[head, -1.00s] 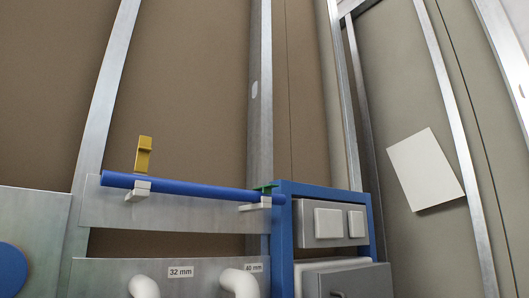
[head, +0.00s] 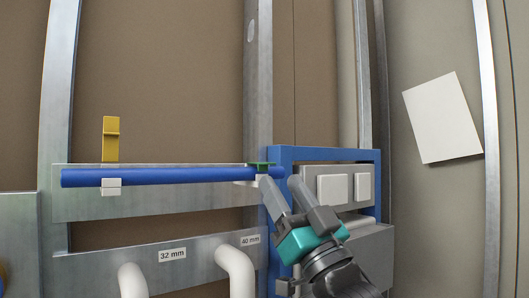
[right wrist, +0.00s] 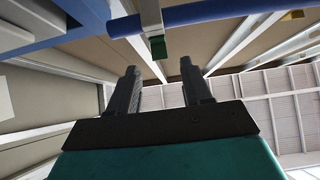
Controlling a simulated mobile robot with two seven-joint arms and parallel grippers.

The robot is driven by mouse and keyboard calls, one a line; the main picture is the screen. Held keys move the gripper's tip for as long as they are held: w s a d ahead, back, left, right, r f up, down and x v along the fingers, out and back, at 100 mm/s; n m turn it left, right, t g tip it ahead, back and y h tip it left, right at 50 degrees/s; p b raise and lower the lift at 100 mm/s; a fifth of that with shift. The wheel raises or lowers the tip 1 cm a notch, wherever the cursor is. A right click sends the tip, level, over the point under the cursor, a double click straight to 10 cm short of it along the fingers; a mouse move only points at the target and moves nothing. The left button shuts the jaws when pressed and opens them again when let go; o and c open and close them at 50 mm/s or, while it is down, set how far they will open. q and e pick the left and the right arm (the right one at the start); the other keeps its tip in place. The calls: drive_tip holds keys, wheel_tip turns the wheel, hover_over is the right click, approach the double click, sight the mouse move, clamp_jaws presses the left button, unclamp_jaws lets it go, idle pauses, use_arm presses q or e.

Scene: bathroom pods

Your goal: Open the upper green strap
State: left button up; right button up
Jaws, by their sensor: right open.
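The green strap (head: 262,165) lies low and flat over the right end of the blue pipe (head: 160,177), above a white bracket. It also shows in the right wrist view (right wrist: 158,47), hanging just beyond and between the fingertips. My right gripper (head: 280,183) is open and empty. Its fingers point up toward the pipe end, just below and right of the green strap. Whether a finger touches the strap or pipe cannot be told. In the right wrist view both fingers (right wrist: 159,70) stand apart with nothing between them. My left gripper is not in view.
A yellow strap (head: 110,138) stands upright at the pipe's left end, above a white clip (head: 111,187). A blue frame (head: 310,154) with grey boxes stands right of the strap, close behind my gripper. White pipe elbows (head: 236,268) sit below. The wall above the pipe is clear.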

sight(261, 163)
drive_tip(key=p+x, duration=0.1)
drive_tip(key=x, duration=0.7)
drive_tip(key=shift+w+a+r, duration=0.1)
drive_tip(key=shift+r, duration=0.05)
clamp_jaws()
